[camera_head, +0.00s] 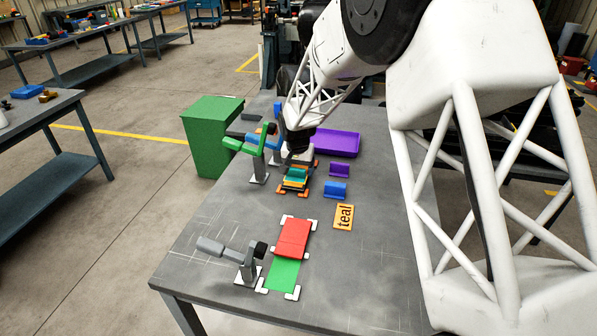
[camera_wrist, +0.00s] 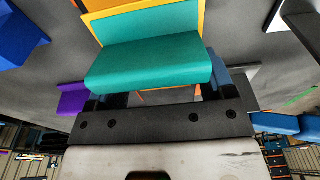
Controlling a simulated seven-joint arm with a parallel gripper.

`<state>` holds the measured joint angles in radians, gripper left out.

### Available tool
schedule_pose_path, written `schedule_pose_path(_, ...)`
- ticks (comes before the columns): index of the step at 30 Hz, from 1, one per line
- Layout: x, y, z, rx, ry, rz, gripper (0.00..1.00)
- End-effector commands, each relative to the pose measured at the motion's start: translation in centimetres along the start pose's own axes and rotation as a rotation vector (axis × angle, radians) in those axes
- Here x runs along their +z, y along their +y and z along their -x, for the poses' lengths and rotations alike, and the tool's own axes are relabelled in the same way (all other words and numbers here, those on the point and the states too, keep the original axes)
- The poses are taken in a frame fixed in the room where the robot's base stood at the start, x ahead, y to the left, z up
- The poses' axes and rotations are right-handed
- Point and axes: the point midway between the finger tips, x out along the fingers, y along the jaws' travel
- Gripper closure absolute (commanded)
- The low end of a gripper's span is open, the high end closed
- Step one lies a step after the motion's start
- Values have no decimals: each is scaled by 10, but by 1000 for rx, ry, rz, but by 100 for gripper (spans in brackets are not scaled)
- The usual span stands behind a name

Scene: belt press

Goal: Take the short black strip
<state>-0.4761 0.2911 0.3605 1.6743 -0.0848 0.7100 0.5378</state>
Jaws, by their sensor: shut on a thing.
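I cannot make out a short black strip for certain in either view. My gripper (camera_head: 297,153) points down over the orange-framed fixture at the table's middle. A teal block (camera_head: 297,174) with an upright face and a ledge is at the gripper's tip, and it fills the top middle of the wrist view (camera_wrist: 150,65). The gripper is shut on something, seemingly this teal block. The block hides most of the fingers and the contact. An orange frame (camera_head: 283,190) lies beneath and around the block.
A purple tray (camera_head: 337,143) is behind. A green-handled clamp (camera_head: 258,165) stands close left. Red (camera_head: 292,238) and green (camera_head: 282,275) plates and a grey-handled clamp (camera_head: 243,262) are in front.

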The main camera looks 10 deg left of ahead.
Motion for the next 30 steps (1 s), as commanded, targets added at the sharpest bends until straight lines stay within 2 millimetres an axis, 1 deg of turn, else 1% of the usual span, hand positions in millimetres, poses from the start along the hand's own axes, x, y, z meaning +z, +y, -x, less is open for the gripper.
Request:
schedule_pose_path(5,-3,0,22,-1,2,0,53)
schedule_pose_path(11,-7,0,57,-2,3,0,53)
schedule_pose_path(27,-23,0,189,-2,4,0,53)
schedule_pose_path(30,-26,0,210,-1,3,0,53)
